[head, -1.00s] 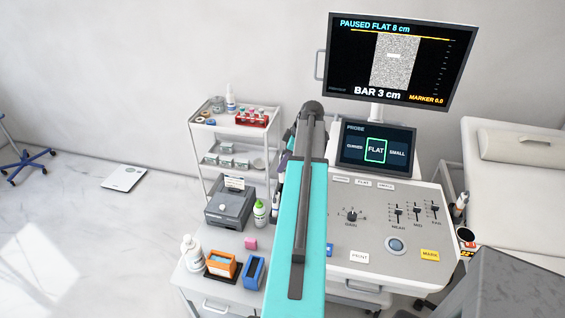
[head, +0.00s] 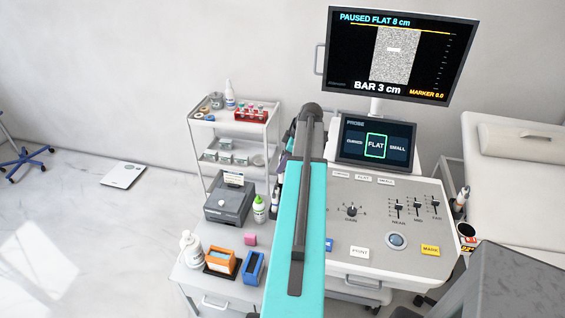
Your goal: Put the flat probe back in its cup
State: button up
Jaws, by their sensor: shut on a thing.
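My teal arm link (head: 308,210) reaches away over the left edge of the ultrasound console (head: 375,215). My gripper is hidden behind this link, so I cannot see its fingers or what they hold. I cannot make out the flat probe or its cup. Some dark and pale shapes (head: 275,200) show just left of my arm beside the console, too small and covered to name. The touch panel (head: 376,142) has FLAT framed in green between CURVED and SMALL. The monitor (head: 400,55) reads PAUSED FLAT.
A side cabinet left of my arm bears a grey printer (head: 229,203), a green-capped bottle (head: 259,210), a pump bottle (head: 191,248), and orange (head: 221,262) and blue (head: 251,267) holders. A white trolley (head: 240,117) stands behind. A couch (head: 520,190) is at right. Open floor lies left.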

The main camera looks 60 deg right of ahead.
aim_at(283, 176)
jog(key=shift+f+b, duration=1.8)
jog(key=shift+f, duration=1.4)
jog(key=shift+f+b, duration=0.3)
jog(key=o, duration=1)
jog(key=shift+b+v, duration=1.8)
jog(key=shift+v, duration=5.1)
jog(key=shift+s, duration=0.1)
